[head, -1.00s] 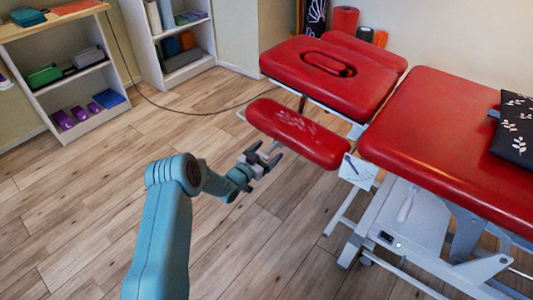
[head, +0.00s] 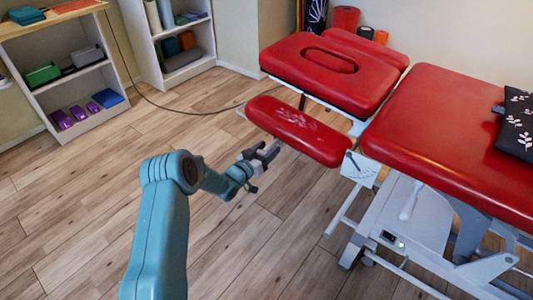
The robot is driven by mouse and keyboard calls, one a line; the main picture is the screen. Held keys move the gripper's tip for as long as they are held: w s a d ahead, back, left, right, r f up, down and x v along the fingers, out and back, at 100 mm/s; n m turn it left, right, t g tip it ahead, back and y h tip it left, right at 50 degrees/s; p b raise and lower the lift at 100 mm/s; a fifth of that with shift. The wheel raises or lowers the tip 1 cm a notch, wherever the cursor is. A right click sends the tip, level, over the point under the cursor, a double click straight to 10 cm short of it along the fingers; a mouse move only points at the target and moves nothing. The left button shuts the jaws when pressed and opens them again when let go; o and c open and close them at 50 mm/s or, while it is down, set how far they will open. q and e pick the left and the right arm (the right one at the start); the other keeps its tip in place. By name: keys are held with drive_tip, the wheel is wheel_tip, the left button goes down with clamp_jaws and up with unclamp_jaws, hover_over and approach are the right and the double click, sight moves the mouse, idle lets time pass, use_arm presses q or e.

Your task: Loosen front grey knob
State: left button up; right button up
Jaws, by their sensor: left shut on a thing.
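My left gripper (head: 264,153) is shut below the near side of the red armrest pad (head: 298,131), in front of the treatment table. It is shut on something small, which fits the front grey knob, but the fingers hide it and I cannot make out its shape. The armrest pad hangs lower than the red headrest (head: 330,72) and the red main section (head: 455,140). My right gripper is not in view.
A dark patterned cushion (head: 516,124) lies on the table. Shelves (head: 75,80) stand at the back left. The wooden floor (head: 90,215) is clear.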

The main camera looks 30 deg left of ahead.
use_arm(q)
drive_tip(key=n+b, duration=0.1)
drive_tip(key=n, duration=0.2)
drive_tip(key=shift+f+n+b, duration=0.15)
drive_tip(key=shift+n+b, duration=0.15)
drive_tip(key=shift+b, duration=0.1)
drive_tip(key=n+b, duration=0.1)
drive_tip(key=n, duration=0.2)
drive_tip(key=shift+n, duration=0.3)
drive_tip(key=n, duration=0.3)
drive_tip(key=shift+n+b, duration=0.3)
drive_tip(key=shift+b, duration=0.1)
drive_tip(key=shift+n, duration=2)
drive_tip(key=o, duration=1.1)
drive_tip(key=shift+c, duration=0.2)
drive_tip(key=s+a+p, duration=0.1)
drive_tip(key=s+p, duration=0.3)
drive_tip(key=s, duration=1.2)
drive_tip(key=shift+s+a, duration=0.15)
